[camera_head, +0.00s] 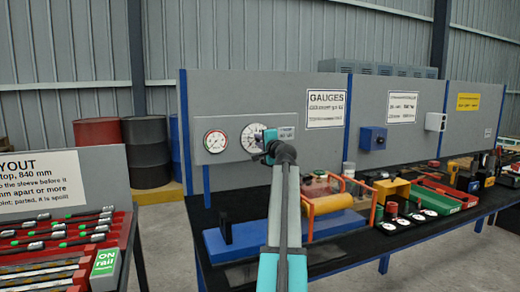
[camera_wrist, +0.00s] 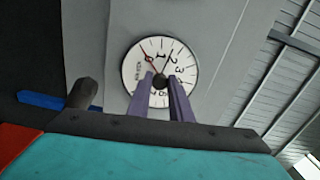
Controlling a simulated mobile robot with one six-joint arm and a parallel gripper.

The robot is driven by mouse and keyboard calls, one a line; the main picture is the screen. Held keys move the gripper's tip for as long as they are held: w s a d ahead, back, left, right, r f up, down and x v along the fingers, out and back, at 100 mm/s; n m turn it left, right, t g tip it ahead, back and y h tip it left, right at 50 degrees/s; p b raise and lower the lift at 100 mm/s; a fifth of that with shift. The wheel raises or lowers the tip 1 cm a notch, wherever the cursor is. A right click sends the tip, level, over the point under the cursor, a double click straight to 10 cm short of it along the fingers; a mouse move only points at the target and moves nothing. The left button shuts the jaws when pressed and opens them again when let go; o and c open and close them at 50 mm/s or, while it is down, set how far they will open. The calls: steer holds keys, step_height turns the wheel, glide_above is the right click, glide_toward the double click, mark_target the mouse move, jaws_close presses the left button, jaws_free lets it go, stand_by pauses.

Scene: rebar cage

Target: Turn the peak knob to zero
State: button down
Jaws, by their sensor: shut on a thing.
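The right gauge (camera_head: 254,137) is a white round dial on the grey panel, partly covered by my gripper (camera_head: 271,135) in the head view. In the wrist view the dial (camera_wrist: 132,72) looks turned, with figures 1, 2 and 3 along its upper right. A red hand (camera_wrist: 147,53) points to the upper left. A thin black hand (camera_wrist: 168,57) points to the upper right. The dark peak knob (camera_wrist: 159,83) is at the dial's centre. My gripper (camera_wrist: 161,79) is shut on it, its two purple fingers on either side. The fingers hide the lower dial.
A smaller gauge (camera_head: 215,141) with a coloured rim is left of the dial. A GAUGES sign (camera_head: 326,108) hangs to the right. Space in front of the panel above the bench is open.

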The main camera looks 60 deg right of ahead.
steer(key=n+b, duration=0.6)
steer(key=n, duration=0.1)
steer(key=n+b, duration=0.3)
steer(key=shift+s+d+f+n, duration=0.1)
steer(key=shift+s+f+n, duration=0.05)
steer(key=shift+f+n, duration=0.2)
steer(key=shift+r+n, duration=0.1)
steer(key=shift+n, duration=0.15)
steer(key=c, duration=1.6)
jaws_free()
steer(key=shift+r, duration=0.1)
steer(key=shift+s, duration=0.1)
steer(key=shift+p+v, duration=0.7)
steer(key=shift+v, duration=6.15)
